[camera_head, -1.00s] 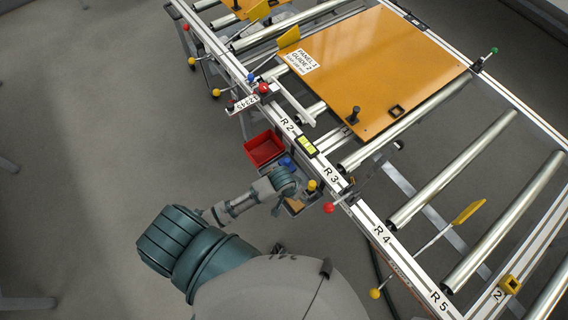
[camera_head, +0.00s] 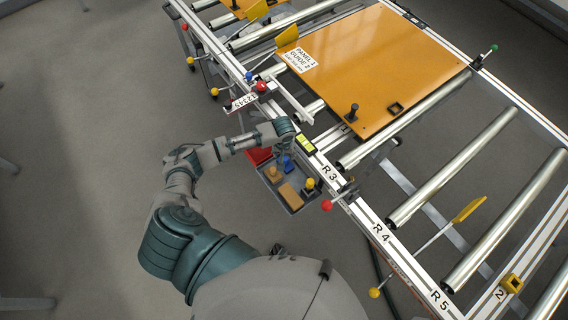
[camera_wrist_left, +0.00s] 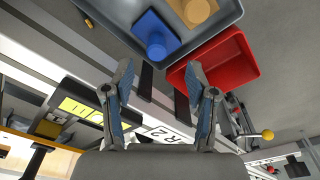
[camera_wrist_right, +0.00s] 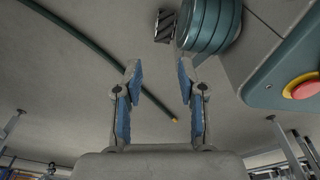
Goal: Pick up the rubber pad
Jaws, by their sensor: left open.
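I cannot tell for certain which piece is the rubber pad. A grey tray (camera_head: 296,208) beside the rail holds a flat tan block (camera_head: 290,196), a blue piece with a knob (camera_head: 288,163), a tan piece with a knob (camera_head: 273,174) and a yellow-knobbed piece (camera_head: 309,184). The left wrist view shows the blue piece (camera_wrist_left: 155,38) and part of a tan piece (camera_wrist_left: 194,10) beyond the fingertips. My left gripper (camera_wrist_left: 160,74) is open and empty, near the rail and the tray's upper end; its fingers are hard to see in the head view. My right gripper (camera_wrist_right: 160,72) is open and empty.
A red bin (camera_head: 258,155) adjoins the tray, partly covered by my left arm. The white rail (camera_head: 358,207) with a yellow-green level (camera_head: 305,144) runs close by. A red ball knob (camera_head: 327,205) sticks out near the tray. Open floor lies left.

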